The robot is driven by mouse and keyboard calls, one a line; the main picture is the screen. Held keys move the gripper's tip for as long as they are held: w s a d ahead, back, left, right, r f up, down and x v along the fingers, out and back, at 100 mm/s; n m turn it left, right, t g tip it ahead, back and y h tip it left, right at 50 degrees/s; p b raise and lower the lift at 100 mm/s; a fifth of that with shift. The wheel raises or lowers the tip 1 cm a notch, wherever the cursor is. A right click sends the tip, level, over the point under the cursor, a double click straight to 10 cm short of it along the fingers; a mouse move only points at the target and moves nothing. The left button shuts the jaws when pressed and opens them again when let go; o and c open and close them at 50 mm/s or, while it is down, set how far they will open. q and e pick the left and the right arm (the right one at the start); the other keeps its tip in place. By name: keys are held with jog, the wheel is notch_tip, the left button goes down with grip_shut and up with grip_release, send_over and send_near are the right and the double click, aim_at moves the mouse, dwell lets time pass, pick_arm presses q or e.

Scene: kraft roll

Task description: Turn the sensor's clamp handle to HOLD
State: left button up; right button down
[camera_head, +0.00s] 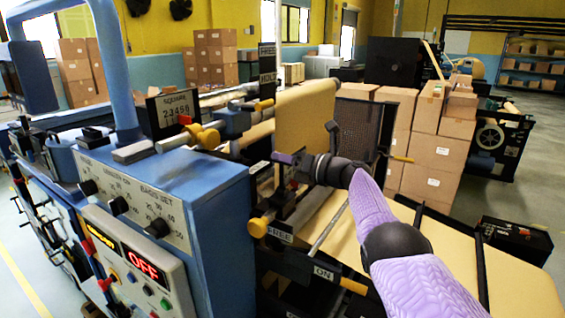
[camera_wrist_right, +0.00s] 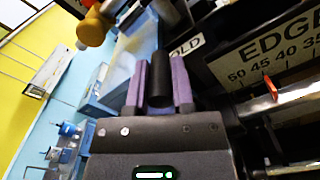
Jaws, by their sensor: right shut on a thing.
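My right gripper (camera_head: 282,158) reaches in from the right with its purple arm, beside the machine's web path. In the right wrist view, its two purple fingers (camera_wrist_right: 159,88) are shut on a black cylindrical handle (camera_wrist_right: 158,70), one finger on each side. A label reading "OLD", its first letter hidden, (camera_wrist_right: 187,47) is just to the right of the handle. An EDGE scale (camera_wrist_right: 270,60) with a red pointer (camera_wrist_right: 271,88) is further right. In the head view the gripper hides most of the held handle. My left gripper is not in view.
A yellow knob (camera_head: 260,226) is by a lower FREE label (camera_head: 280,235); an ON label (camera_head: 323,272) is below. Upper FREE (camera_head: 267,50) and HOLD (camera_head: 267,78) labels stand behind. A blue cabinet (camera_head: 200,200) is left. Stacked cartons (camera_head: 436,160) stand behind my arm.

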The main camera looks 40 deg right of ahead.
jog(key=shift+f, duration=0.3)
jog(key=c, duration=0.9)
grip_release()
jog(key=o, duration=0.4)
jog(key=shift+w+d, duration=0.1)
jog(key=shift+r, duration=0.1)
jog(key=shift+r, duration=0.1)
jog(key=p+v, duration=0.2)
jog(key=v, duration=0.8)
jog(key=shift+p, duration=0.3)
